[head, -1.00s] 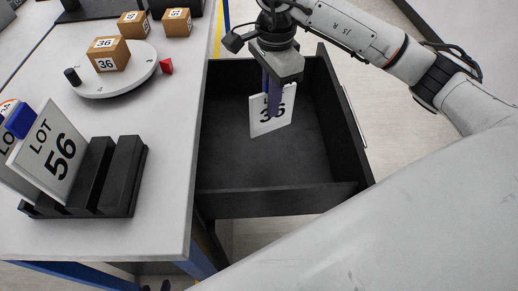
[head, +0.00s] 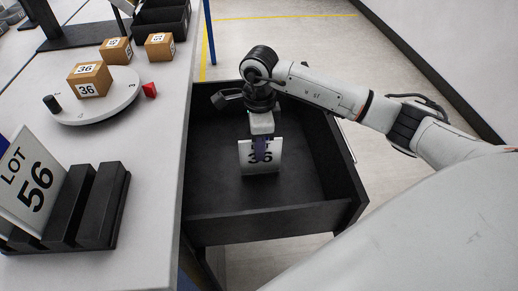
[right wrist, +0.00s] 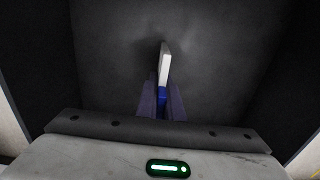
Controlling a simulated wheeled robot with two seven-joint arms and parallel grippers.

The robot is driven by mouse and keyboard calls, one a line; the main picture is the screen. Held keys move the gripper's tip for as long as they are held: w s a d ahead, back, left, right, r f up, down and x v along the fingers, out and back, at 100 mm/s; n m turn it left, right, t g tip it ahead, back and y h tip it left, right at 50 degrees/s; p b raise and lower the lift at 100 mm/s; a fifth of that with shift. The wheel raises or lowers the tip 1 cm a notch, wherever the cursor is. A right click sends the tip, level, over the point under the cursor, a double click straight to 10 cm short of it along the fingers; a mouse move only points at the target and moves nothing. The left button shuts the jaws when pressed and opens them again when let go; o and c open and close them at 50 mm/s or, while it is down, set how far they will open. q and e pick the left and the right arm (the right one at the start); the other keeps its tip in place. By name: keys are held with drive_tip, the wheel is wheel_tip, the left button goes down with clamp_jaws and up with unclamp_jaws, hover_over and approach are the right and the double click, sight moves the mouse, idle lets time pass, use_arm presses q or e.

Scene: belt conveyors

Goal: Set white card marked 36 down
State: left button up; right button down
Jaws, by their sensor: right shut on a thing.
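The white card marked 36 (head: 261,168) is upright inside the open black drawer (head: 215,205) in the head view. My right gripper (head: 261,150) reaches down into the drawer and is shut on the card's upper part, covering some of its print. In the right wrist view the card (right wrist: 165,62) shows edge-on between the fingers (right wrist: 161,95), with the dark drawer floor beyond it. I cannot tell whether the card's lower edge touches the floor. My left gripper is not in view.
The drawer walls surround the right gripper, and its floor is otherwise empty. On the table left stand a black slotted rack (head: 95,205) with a LOT 56 card (head: 30,185), and a round white turntable (head: 115,108) with a box marked 36 (head: 89,80).

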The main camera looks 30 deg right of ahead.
drive_tip(key=shift+f, duration=0.25)
drive_tip(key=shift+f, duration=0.1)
drive_tip(key=c, duration=1.9)
unclamp_jaws()
wheel_tip(320, 180, up, 12)
drive_tip(key=shift+r, duration=0.15)
